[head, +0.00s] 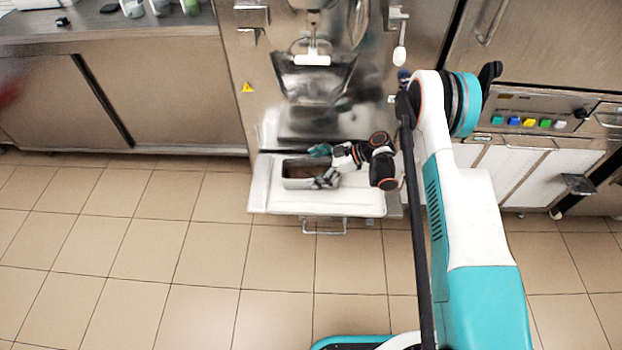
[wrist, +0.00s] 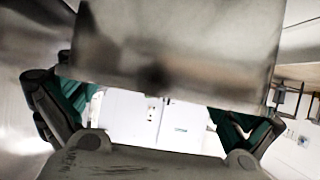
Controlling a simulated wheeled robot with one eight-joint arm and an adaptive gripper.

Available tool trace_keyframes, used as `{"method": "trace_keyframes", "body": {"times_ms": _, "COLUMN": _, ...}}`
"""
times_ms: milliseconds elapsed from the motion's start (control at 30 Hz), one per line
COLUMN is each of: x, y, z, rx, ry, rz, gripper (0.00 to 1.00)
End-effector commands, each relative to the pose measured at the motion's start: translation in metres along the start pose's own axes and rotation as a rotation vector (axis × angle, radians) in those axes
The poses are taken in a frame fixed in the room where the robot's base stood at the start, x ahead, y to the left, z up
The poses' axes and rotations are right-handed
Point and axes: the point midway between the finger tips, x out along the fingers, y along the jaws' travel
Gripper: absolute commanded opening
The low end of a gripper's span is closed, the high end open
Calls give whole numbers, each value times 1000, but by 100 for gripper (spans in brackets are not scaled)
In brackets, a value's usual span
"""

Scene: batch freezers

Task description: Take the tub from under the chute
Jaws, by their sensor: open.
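The tub (head: 298,184) is a grey metal rectangular pan with a brownish inside. It sits on the white shelf (head: 350,203) below the machine's metal chute (head: 314,82) in the head view. My gripper (head: 322,165) comes from the right, its teal fingers spread apart at the tub's right part, one toward the back side and one toward the front. In the wrist view a large grey metal surface, apparently the tub's wall (wrist: 190,50), fills the upper middle. The open fingers of my gripper (wrist: 155,108) show on either side of it. Whether they touch the tub cannot be told.
The freezer's metal front (head: 245,60) stands close behind the shelf. A steel counter (head: 150,95) is on the left. A unit with coloured buttons (head: 530,122) is on the right. The tiled floor (head: 200,255) in front is clear.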

Motion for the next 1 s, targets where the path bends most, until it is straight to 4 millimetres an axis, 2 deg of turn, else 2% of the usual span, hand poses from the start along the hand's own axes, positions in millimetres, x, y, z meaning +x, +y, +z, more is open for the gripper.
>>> {"method": "trace_keyframes", "body": {"times_ms": 67, "x": 7, "y": 0, "z": 1, "rx": 0, "ry": 0, "rz": -1, "gripper": 100}}
{"method": "trace_keyframes", "body": {"times_ms": 267, "x": 6, "y": 0, "z": -1, "rx": 0, "ry": 0, "rz": 0, "gripper": 100}}
{"method": "trace_keyframes", "body": {"times_ms": 533, "x": 6, "y": 0, "z": 0, "rx": 0, "ry": 0, "rz": 0, "gripper": 42}}
{"method": "trace_keyframes", "body": {"times_ms": 833, "x": 6, "y": 0, "z": -2, "rx": 0, "ry": 0, "rz": 0, "gripper": 41}}
{"method": "trace_keyframes", "body": {"times_ms": 1000, "x": -3, "y": 0, "z": -18, "rx": 0, "ry": 0, "rz": 0, "gripper": 41}}
